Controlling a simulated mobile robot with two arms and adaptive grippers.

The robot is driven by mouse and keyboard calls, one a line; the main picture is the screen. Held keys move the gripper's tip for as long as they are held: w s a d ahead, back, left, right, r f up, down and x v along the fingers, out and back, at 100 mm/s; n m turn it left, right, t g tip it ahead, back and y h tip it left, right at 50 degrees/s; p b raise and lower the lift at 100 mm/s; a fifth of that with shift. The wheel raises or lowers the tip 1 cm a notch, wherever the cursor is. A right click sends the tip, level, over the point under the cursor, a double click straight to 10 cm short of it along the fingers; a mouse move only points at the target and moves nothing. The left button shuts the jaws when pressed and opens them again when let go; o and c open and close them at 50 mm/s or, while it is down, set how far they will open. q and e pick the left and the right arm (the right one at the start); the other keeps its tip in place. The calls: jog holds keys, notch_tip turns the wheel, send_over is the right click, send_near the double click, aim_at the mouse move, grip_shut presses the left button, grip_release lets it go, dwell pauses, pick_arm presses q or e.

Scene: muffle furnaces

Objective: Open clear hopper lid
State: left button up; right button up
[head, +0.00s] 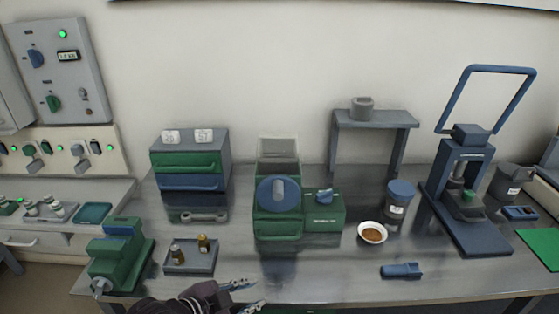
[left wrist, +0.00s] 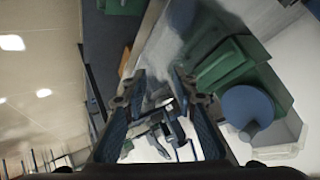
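The mill has a big blue round front with a grey knob. The same blue disc (left wrist: 248,106) shows at the right of the left wrist view. My left gripper (head: 249,294) is low at the front edge of the bench, in front of the mill and apart from it. Its two fingers (left wrist: 158,80) are spread with nothing held between them. My right gripper is not in view.
A tray (head: 190,263) with small bottles and a green device (head: 120,255) stand left of my left gripper. Right of the mill are a white bowl (head: 372,233), a blue-lidded jar (head: 398,203), a blue cylinder (head: 402,271) and a blue press (head: 467,190).

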pick_arm(q)
jog(key=w+d+r+m+t+h, duration=0.1)
jog(key=w+d+r+m+h, duration=0.2)
jog(key=w+r+m, duration=0.5)
jog(key=m+t+h, duration=0.2)
jog(key=m, duration=0.1)
send_near(277, 162)
jog(key=r+x, duration=0.1)
jog(key=x, duration=0.4)
jog(key=p+x, duration=0.1)
jog(key=x, duration=0.1)
jog(key=p+x, duration=0.1)
jog(key=x, duration=0.1)
jog(key=shift+w+d+f, duration=0.2)
jog(key=shift+f, duration=0.25)
jog(key=shift+w+d+f, duration=0.2)
jog(key=shift+w+d, duration=0.25)
jog(key=shift+w, duration=0.05)
jog(key=shift+t, duration=0.3)
grip_shut()
